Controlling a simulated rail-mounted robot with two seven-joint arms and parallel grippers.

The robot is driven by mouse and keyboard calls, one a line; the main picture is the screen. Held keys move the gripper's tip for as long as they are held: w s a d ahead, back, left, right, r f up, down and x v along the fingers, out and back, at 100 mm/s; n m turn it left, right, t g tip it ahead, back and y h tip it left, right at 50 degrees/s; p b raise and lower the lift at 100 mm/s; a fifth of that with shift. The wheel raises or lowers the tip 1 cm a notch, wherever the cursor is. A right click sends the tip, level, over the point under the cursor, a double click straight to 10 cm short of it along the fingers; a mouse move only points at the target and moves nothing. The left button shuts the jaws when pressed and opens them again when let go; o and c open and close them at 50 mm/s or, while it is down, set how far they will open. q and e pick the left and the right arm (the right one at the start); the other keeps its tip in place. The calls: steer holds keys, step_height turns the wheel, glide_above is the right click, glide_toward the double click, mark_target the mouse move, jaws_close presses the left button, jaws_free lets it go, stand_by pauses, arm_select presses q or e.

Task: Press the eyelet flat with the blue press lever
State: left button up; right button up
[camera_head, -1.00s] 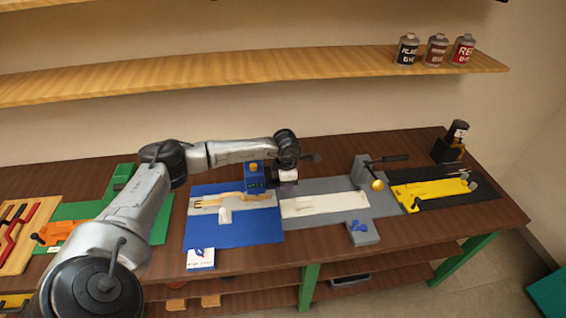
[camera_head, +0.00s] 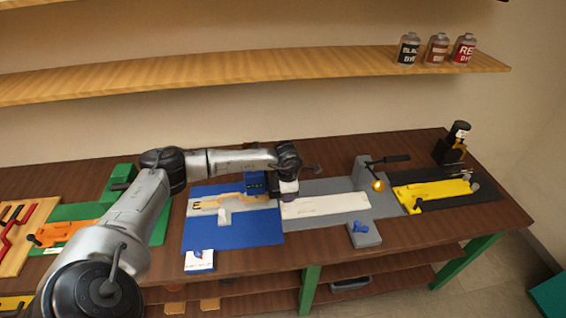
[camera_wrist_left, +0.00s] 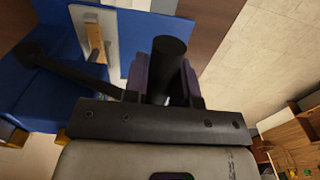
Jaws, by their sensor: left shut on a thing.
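The blue press (camera_head: 255,184) stands at the back right of the blue mat (camera_head: 245,238); my left arm partly covers it. A tan strap (camera_head: 232,200) lies on a pale plate running to the press. The eyelet is too small or hidden to make out. My left gripper (camera_head: 288,194) is at the right side of the press. In the left wrist view, its purple fingers (camera_wrist_left: 165,85) are shut on a thick black handle (camera_wrist_left: 169,52), which I take to be the lever's grip. A black bar runs from there toward the blue body at left. My right gripper is not in view.
A grey station (camera_head: 365,230) with a white strip (camera_head: 325,205) and a black-handled lever (camera_head: 388,160) is to the right. Beyond it is a yellow fixture (camera_head: 430,192). An orange tool (camera_head: 62,232) lies on a green mat at left. Dye bottles (camera_head: 437,48) stand on the shelf above.

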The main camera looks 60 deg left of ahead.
arm_select(q)
step_height(320, 180, down, 6)
steer(key=d+b, duration=0.1)
steer(key=b, duration=0.2)
steer(key=shift+s+d, duration=0.15)
steer(key=shift+s, duration=0.15)
stand_by(0.5)
steer(key=shift+f+b, duration=0.15)
steer(key=shift+b, duration=0.15)
steer(key=shift+f+b, duration=0.75)
steer(key=shift+f, duration=0.2)
steer(key=shift+r, duration=0.1)
